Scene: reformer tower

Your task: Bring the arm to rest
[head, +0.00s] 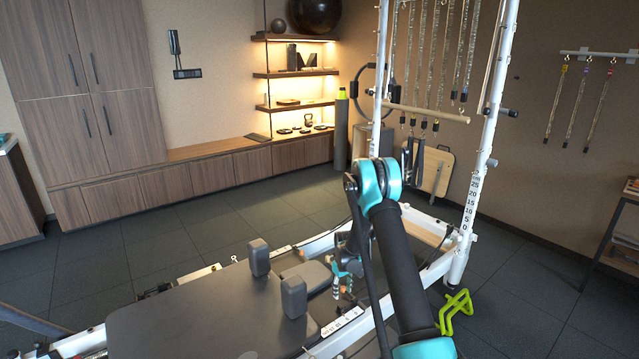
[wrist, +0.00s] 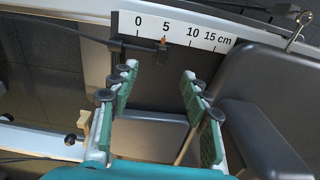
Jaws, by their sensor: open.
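My arm (head: 400,265) reaches out over the reformer, its elbow raised in front of the tower. My gripper (wrist: 160,78) is open, with its green-padded fingers apart and nothing seen between them. In the head view my gripper (head: 346,270) is small and partly hidden behind my arm, low beside the headrest. The white scale (wrist: 175,32) marked 0 to 15 cm lies beyond the fingertips in the wrist view, with a small orange mark near 5. The headrest (wrist: 150,135) shows behind and between the fingers.
The reformer carriage (head: 210,315) carries two upright shoulder rests (head: 293,297). A white tower post (head: 470,190) with a numbered scale stands to the right. A lime-green bracket (head: 455,311) is at its foot. Springs (head: 443,50) hang above. Open floor (head: 120,245) lies at left.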

